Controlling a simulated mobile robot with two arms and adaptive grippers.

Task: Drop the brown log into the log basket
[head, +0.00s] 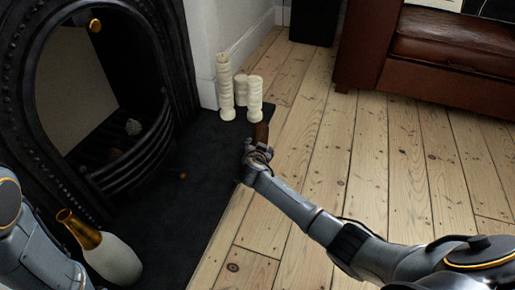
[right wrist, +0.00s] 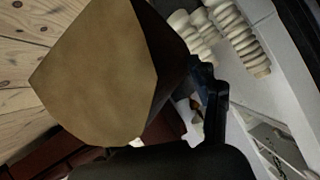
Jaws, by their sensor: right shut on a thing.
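The brown log (head: 261,131) is held at the end of my right arm, by the right edge of the dark hearth slab. My right gripper (head: 256,155) is shut on it; in the head view the fingers are small and partly hidden. In the right wrist view the log (right wrist: 100,75) is large and close, with a tan end face and a dark side, and one dark finger (right wrist: 215,105) lies beside it. Part of my left arm shows at the lower left; its gripper is out of view. I cannot clearly make out a log basket.
White candles (head: 241,92) stand on the hearth slab (head: 190,205) just beyond the log. A black fireplace (head: 165,60) with a curved grate (head: 130,155) is at left. A white bottle with gold neck (head: 112,260) is near. A dark box (head: 314,22) and brown sofa (head: 440,60) stand behind.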

